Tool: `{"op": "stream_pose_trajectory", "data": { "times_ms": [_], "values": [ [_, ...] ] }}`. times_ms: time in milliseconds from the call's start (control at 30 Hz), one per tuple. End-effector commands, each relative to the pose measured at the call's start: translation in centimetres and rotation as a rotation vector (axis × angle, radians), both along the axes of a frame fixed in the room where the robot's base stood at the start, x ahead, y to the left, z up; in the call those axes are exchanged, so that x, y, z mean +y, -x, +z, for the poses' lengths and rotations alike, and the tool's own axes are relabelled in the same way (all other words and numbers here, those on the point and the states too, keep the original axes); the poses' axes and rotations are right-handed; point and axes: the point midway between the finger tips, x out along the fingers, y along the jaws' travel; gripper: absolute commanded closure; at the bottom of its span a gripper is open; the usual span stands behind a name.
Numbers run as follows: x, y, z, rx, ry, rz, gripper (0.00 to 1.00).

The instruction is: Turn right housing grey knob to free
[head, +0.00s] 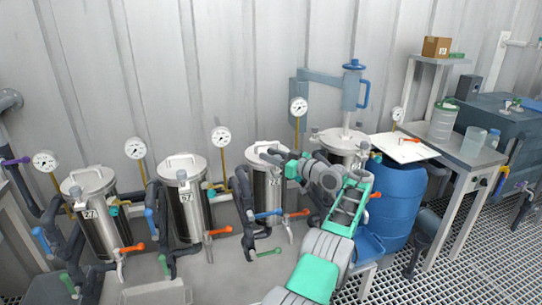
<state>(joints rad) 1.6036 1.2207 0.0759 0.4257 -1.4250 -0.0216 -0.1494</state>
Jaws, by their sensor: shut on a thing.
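Several steel housings stand in a row; the right housing (267,188) is the one just left of my arm, with a pale handle on its lid. My gripper (298,167) is at the upper right side of this housing, beside a small teal fitting (291,170). It is shut on the grey knob there. The knob is mostly hidden by my gripper and wrist, so its angle cannot be told. The middle housing (186,208) and left housing (97,218) show similar teal fittings near their lids.
Gauges (221,137) on thin stems rise behind the housings. Orange-handled (298,213) and blue-handled (268,214) valves stick out in front. A blue barrel (398,205) with a white board (402,148) above stands right of my arm. A grey side table (462,150) is farther right.

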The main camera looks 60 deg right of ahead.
Motion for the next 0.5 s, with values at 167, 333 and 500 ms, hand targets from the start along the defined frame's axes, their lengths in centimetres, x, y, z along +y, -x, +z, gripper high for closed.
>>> {"op": "stream_pose_trajectory", "data": {
  "times_ms": [167, 333, 500],
  "values": [
    [0.03, -0.12, 0.0, 0.0, 0.0, 0.001, 0.66],
    [-0.04, 0.05, 0.01, 0.0, 0.0, -0.001, 0.52],
    [-0.09, 0.15, 0.01, 0.0, 0.0, -0.003, 0.48]
  ]
}}
